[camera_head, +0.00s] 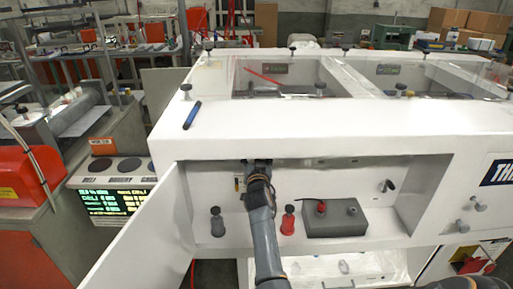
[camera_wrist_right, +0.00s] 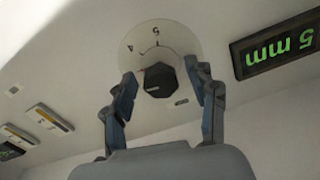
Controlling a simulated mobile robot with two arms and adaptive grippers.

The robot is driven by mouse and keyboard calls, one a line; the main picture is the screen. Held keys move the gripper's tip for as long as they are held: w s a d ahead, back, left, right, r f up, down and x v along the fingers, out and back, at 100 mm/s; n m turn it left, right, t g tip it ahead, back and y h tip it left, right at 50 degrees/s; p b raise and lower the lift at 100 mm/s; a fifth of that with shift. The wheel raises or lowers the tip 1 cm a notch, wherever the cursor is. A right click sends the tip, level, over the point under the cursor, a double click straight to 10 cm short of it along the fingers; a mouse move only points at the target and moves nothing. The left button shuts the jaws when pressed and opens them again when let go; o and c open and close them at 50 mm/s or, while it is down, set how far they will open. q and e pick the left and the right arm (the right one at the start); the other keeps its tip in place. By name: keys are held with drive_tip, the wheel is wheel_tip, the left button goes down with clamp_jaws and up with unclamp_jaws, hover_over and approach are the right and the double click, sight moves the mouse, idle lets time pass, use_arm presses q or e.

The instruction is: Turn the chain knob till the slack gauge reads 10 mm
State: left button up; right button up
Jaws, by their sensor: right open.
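In the right wrist view, a black faceted knob (camera_wrist_right: 160,80) sits on a round pale dial plate (camera_wrist_right: 158,45) with small marks, seen upside down. The slack gauge (camera_wrist_right: 273,53) is a dark display beside it with green digits, upside down, reading 5 mm. My right gripper (camera_wrist_right: 164,80) is open, with one finger on each side of the knob; I cannot tell whether the fingers touch it. In the head view my right gripper (camera_head: 256,170) reaches into the white machine's open bay (camera_head: 335,175) and hides the knob. My left gripper is not in view.
An open white door (camera_head: 145,240) is at the left. Small label plates (camera_wrist_right: 50,118) are on the panel.

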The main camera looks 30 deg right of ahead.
drive_tip(key=shift+w+d, duration=0.15)
drive_tip(key=shift+w, duration=0.1)
drive_tip(key=shift+s, duration=0.1)
drive_tip(key=shift+r, duration=0.1)
drive_tip(key=shift+c, duration=1.3)
drive_tip(key=c, duration=0.9)
